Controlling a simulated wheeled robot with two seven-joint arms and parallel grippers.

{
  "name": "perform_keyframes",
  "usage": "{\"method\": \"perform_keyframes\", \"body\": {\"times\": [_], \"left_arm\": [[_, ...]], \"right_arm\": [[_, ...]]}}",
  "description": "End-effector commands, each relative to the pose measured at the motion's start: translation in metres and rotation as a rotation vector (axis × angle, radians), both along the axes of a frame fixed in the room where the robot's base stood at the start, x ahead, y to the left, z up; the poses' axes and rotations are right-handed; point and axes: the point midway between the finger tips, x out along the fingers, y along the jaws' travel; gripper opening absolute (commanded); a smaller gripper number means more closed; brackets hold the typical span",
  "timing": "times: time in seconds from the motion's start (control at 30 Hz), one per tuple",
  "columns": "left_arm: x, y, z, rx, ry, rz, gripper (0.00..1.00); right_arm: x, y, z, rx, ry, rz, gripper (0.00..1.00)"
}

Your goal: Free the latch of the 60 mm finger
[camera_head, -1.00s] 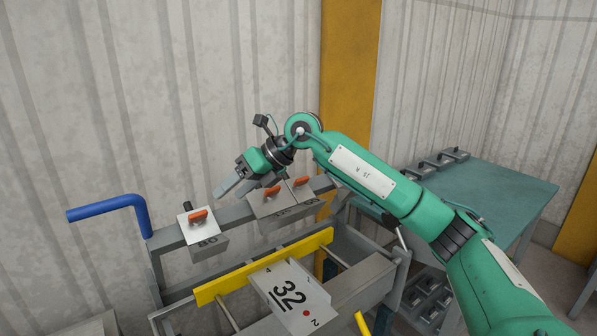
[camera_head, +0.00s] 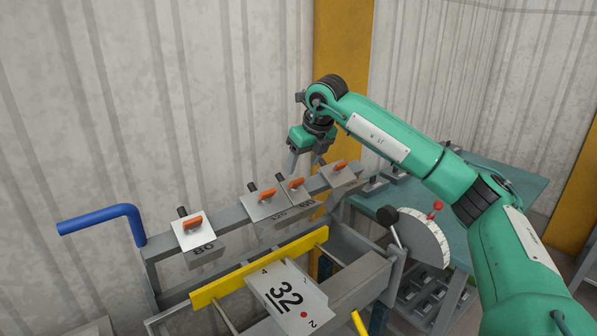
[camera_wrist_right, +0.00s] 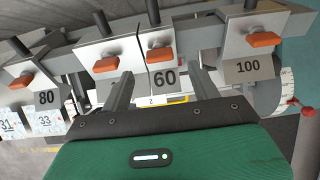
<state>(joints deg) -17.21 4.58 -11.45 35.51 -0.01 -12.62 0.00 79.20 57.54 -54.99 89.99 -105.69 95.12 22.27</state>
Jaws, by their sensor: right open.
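The 60 mm finger (camera_wrist_right: 163,78) hangs on the beam between a wider finger on its left and the 100 finger on its right. Its orange latch (camera_wrist_right: 160,55) lies roughly crosswise in the right wrist view; in the head view the latch (camera_head: 296,184) shows just below my gripper. My right gripper (camera_head: 305,165) is open and empty, pointing down above the beam. In the right wrist view its two fingers (camera_wrist_right: 160,73) stand either side of the 60 label, apart from the latch as far as I can tell. My left gripper is out of view.
The 80 finger (camera_head: 205,249), the 120 finger (camera_head: 262,212) and the 100 finger (camera_wrist_right: 247,66) share the grey beam, each with an orange latch. A blue handle (camera_head: 105,215) is at left. A dial (camera_head: 422,240) and a teal table (camera_head: 520,190) stand right.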

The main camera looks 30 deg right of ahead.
Motion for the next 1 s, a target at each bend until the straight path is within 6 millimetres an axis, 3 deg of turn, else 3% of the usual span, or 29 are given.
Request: {"method": "perform_keyframes", "body": {"times": [0.3,0.7,0.93,1.0], "left_arm": [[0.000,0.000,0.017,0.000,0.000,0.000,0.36],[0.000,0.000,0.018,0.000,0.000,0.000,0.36],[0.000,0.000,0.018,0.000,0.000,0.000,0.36],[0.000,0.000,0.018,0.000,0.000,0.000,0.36]], "right_arm": [[0.019,0.002,-0.044,0.001,0.001,0.000,0.62],[0.022,0.002,-0.053,0.001,-0.001,0.001,0.62],[0.022,0.002,-0.053,0.001,-0.001,0.001,0.19],[0.022,0.002,-0.052,0.001,-0.001,0.001,0.17]]}}
